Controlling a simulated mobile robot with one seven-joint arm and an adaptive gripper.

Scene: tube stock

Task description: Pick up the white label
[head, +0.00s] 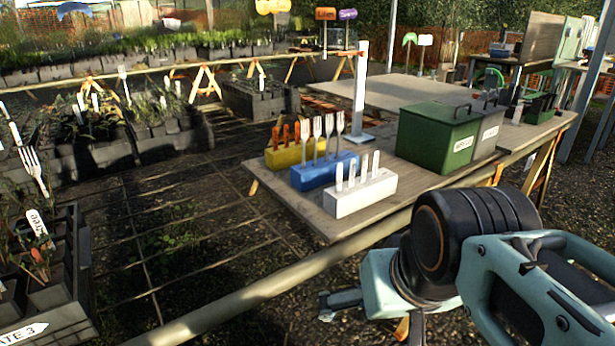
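Several white labels (364,166) stand upright in a white block (360,193) at the front of the wooden table. Other white labels stand among the potted plants, including one with writing (37,223) at the left. I cannot tell which single label is meant. My gripper (328,307) seems to be at the left end of my arm, low in the view, over the dark ground and in front of the table. It is apart from the labels. Its fingers are small and dark, and whether they are open or shut does not show clearly.
Beside the white block stand a blue block (322,172) with forks and a yellow block (296,153) with orange-handled tools. A green bin (436,140) and a grey bin (487,132) stand to the right. A white post (361,90) rises behind. Plant crates (60,325) fill the left.

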